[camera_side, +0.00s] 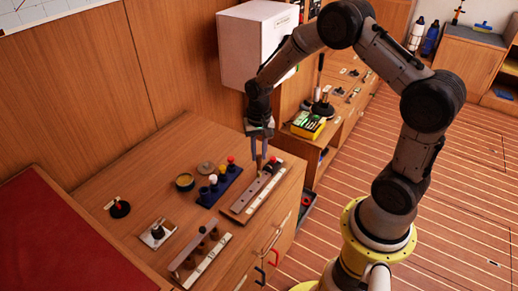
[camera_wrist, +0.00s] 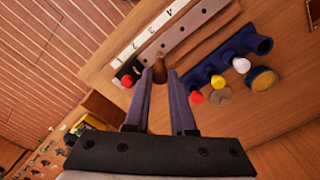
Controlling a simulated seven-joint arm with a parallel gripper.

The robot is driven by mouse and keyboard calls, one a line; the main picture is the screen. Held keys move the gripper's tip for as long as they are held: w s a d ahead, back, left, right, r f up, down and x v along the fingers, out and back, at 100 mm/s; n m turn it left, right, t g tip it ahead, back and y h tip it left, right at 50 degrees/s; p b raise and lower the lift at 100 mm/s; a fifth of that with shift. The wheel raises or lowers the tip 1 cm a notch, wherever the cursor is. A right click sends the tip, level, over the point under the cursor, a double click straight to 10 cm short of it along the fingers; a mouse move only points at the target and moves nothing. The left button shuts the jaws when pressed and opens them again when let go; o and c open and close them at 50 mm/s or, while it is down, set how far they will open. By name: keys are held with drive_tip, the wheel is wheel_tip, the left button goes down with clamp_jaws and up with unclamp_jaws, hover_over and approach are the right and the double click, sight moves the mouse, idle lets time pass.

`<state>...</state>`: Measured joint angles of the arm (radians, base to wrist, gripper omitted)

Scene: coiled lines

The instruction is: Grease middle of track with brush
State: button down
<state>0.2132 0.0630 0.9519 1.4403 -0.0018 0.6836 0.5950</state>
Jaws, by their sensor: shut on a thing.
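My gripper (camera_side: 259,152) points down over the right part of the wooden worktop. In the wrist view its fingertips (camera_wrist: 160,80) are shut on a brown brush (camera_wrist: 158,66), of which only a short part shows. The brush's lower end is over or at the grey track (camera_side: 250,193); I cannot tell whether it touches. The track also shows in the wrist view (camera_wrist: 192,32), with several holes and a white numbered strip (camera_wrist: 145,35) beside it. A tin (camera_side: 185,182) with yellowish contents stands left of the blue rack; it also shows in the wrist view (camera_wrist: 262,80).
The blue rack (camera_side: 222,188) holds items with red, yellow and white tops. A red knob (camera_side: 273,160) stands at the track's far end. A second strip with brown pieces (camera_side: 195,247) lies nearer the front. A white cabinet (camera_side: 257,45) hangs behind my arm.

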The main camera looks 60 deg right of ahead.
drive_tip(key=shift+f, duration=0.6)
idle(0.9)
drive_tip(key=shift+a, duration=0.1)
drive_tip(key=shift+a+r, duration=0.1)
drive_tip(key=shift+a, duration=0.5)
drive_tip(key=shift+a, duration=0.1)
drive_tip(key=shift+a, duration=0.6)
drive_tip(key=shift+a, duration=0.15)
drive_tip(key=shift+a, duration=0.55)
drive_tip(key=shift+s+a, duration=0.1)
drive_tip(key=shift+a, duration=0.1)
